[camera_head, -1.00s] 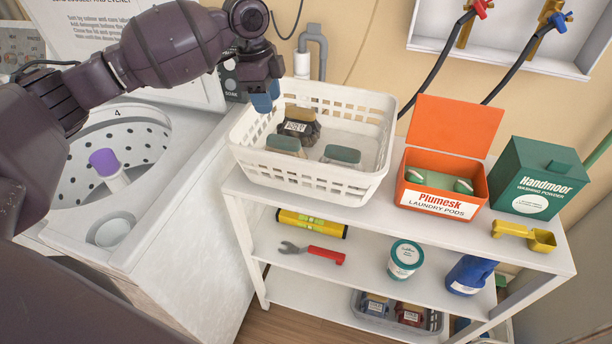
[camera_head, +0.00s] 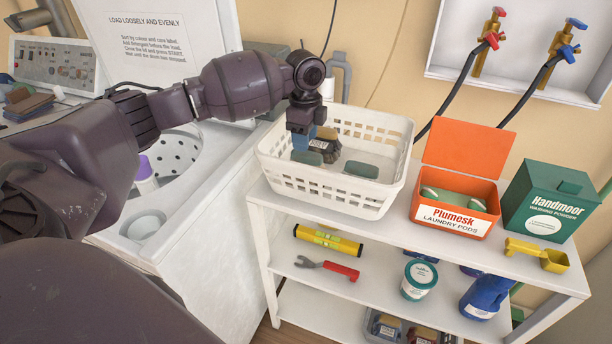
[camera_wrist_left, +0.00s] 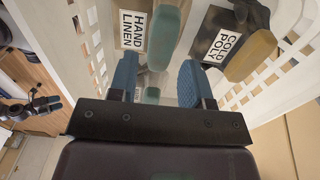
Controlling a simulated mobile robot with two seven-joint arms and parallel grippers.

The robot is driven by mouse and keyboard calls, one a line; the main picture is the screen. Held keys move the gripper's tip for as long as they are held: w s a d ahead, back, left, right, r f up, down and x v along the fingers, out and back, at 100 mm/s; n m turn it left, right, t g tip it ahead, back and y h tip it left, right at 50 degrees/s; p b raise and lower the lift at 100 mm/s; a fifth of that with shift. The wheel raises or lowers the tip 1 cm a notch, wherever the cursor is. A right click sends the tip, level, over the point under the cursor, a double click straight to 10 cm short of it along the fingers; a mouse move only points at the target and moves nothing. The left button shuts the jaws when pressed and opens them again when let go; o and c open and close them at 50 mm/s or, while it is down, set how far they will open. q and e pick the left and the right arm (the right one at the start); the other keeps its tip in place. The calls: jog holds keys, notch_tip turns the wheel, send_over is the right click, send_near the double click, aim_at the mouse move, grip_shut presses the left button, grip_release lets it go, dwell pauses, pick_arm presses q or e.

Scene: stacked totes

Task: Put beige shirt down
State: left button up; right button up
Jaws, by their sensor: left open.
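My left gripper (camera_head: 303,139) reaches down into the left part of the white basket (camera_head: 345,197) on the shelf top. Its blue fingers are open, with nothing gripped between them in the left wrist view (camera_wrist_left: 160,88). A dark bundle with a tan block and white label (camera_head: 326,150) lies in the basket, just right of the gripper. Two green-topped pieces lie nearer the front, left (camera_head: 307,157) and right (camera_head: 361,169); one by the fingers is labelled "HAND LINEN" (camera_wrist_left: 132,30). I cannot make out a shape clearly a beige shirt.
An orange pod box (camera_head: 455,213) with raised lid and a green powder box (camera_head: 548,205) stand right of the basket, near a yellow scoop (camera_head: 537,254). The washer (camera_head: 190,240) is at left. Lower shelves hold a level (camera_head: 325,240), wrench (camera_head: 335,268) and tub (camera_head: 419,279).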

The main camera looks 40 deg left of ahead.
aim_at(307, 156)
pick_arm(q)
jog(key=shift+w+d+f+b, duration=0.1)
jog(key=shift+f+b, duration=0.15)
jog(key=shift+f, duration=1.25)
jog(key=shift+w+d+f+b, duration=0.1)
jog(key=shift+f+b, duration=0.1)
jog(key=shift+f, duration=1.25)
jog(key=shift+c, duration=0.3)
grip_shut()
